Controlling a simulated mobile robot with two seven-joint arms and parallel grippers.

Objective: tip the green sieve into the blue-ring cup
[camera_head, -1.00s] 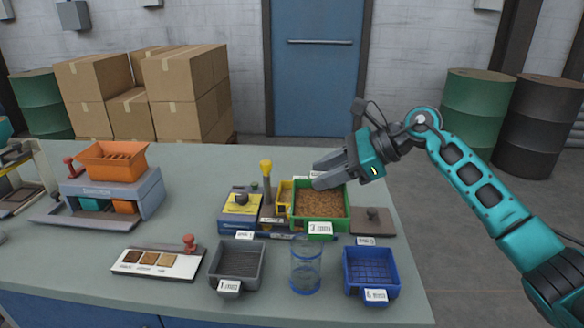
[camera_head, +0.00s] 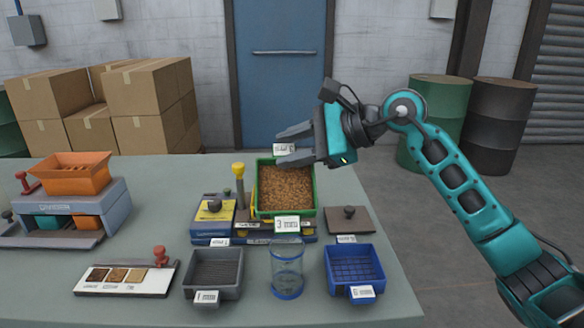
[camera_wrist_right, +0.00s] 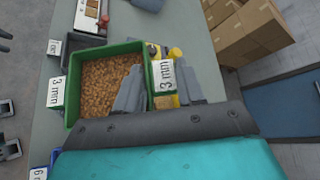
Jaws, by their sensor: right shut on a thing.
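The green sieve (camera_head: 315,190), labelled 3 mm and filled with brown grains (camera_head: 285,188), is held above the yellow and blue station. My right gripper (camera_head: 285,147) is shut on its far side, by the far label. In the right wrist view the sieve (camera_wrist_right: 68,92) is next to the fingers (camera_wrist_right: 160,95), and the grains lie inside it. The blue-ring cup (camera_head: 287,268) is clear, with a blue ring low down. It stands upright on the table, in front of the sieve and apart from it.
A grey tray (camera_head: 213,270) stands left of the cup and a blue tray (camera_head: 353,268) right of it, both close. A flat brown lid with a knob (camera_head: 350,217) lies behind the blue tray. A sample card (camera_head: 122,277) and an orange-hopper machine (camera_head: 72,190) are further left.

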